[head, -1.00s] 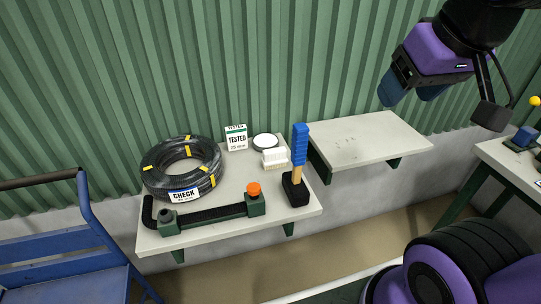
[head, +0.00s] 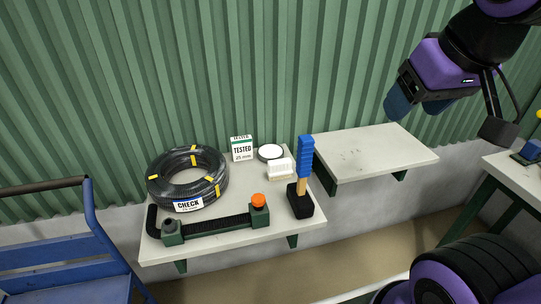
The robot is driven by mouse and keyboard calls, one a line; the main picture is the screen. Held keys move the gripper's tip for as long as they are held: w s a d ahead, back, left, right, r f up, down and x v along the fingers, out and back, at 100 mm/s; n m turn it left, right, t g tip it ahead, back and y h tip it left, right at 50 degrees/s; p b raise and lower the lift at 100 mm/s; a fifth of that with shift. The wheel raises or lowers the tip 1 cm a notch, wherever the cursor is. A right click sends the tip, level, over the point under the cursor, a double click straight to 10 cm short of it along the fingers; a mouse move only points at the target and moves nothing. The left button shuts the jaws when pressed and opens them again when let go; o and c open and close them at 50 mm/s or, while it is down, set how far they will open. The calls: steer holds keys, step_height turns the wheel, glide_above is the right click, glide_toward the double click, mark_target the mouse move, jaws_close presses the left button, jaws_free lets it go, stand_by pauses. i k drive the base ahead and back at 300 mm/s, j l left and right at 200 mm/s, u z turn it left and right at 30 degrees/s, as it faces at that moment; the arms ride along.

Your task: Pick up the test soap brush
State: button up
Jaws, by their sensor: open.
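A small white block on a pale tan base (head: 281,169), which looks like the brush, lies on the left wall shelf (head: 230,250). It sits just in front of a round dark dish with a white top (head: 270,152) and left of a mallet (head: 302,190) with a blue grip. Its bristles are too small to make out clearly. My gripper (head: 417,106) is open and empty, with blue fingers pointing down. It hangs in the air at the upper right, well to the right of the brush and apart from it.
A black hose coil (head: 219,165) with a CHECK label and a TESTED card (head: 242,149) share the shelf. A green-ended clamp tool (head: 215,230) lies along its front. The right shelf (head: 375,150) is bare. A blue cart (head: 60,255) stands left.

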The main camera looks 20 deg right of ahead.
mark_target(279, 168)
steer(key=i+l, duration=0.3)
steer(key=l, duration=0.15)
steer(key=i+l, duration=0.3)
steer(key=l, duration=0.15)
steer(key=u, duration=0.05)
